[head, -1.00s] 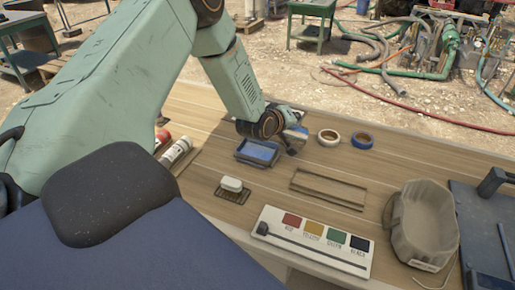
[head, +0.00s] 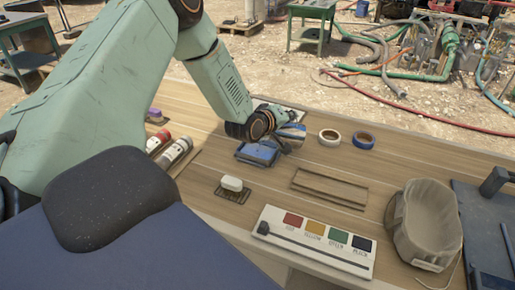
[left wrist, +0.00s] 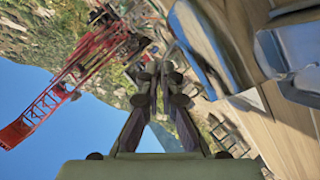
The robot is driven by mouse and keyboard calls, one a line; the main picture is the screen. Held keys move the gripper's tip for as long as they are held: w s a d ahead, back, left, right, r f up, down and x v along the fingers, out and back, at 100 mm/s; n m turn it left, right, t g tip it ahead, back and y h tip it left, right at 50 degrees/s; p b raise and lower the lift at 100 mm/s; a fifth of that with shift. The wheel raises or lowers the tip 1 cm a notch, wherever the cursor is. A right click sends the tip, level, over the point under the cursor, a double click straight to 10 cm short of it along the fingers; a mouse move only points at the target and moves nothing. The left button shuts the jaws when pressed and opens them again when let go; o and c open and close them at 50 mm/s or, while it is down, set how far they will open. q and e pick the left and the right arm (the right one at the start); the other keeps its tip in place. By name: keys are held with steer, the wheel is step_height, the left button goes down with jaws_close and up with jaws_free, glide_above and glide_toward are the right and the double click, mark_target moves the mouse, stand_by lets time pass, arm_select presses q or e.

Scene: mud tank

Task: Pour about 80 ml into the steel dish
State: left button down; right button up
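The shallow rectangular steel dish (head: 257,153) sits on the wooden bench in the head view, its surface bluish. A shiny steel cup (head: 292,132) is tilted just beyond its right side. My left gripper (head: 285,146) is at the cup, close above the dish's right edge. In the left wrist view the left gripper's fingers (left wrist: 161,72) are nearly together beside the cup (left wrist: 200,45), apparently on a thin part of it; the grip itself is hard to see. The dish (left wrist: 295,50) shows at the right there. No liquid stream shows. My right gripper is not in view.
Tape rolls, white (head: 329,137) and blue (head: 363,140), lie right of the cup. A white bar (head: 232,184) on a rack, an empty wooden frame (head: 329,188), a colour-swatch board (head: 315,241) and a translucent tub (head: 427,222) stand nearer. Two cylinders (head: 175,153) lie left.

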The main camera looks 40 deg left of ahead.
arm_select(q)
steer(key=shift+r, duration=0.1)
steer(key=shift+s+a+r, duration=0.1)
steer(key=shift+s+r, duration=0.05)
steer(key=shift+s, duration=0.1)
steer(key=shift+a, duration=0.15)
stand_by(0.3)
steer(key=shift+s+a+r, duration=0.1)
steer(key=shift+s+a, duration=0.1)
steer(key=shift+s, duration=0.1)
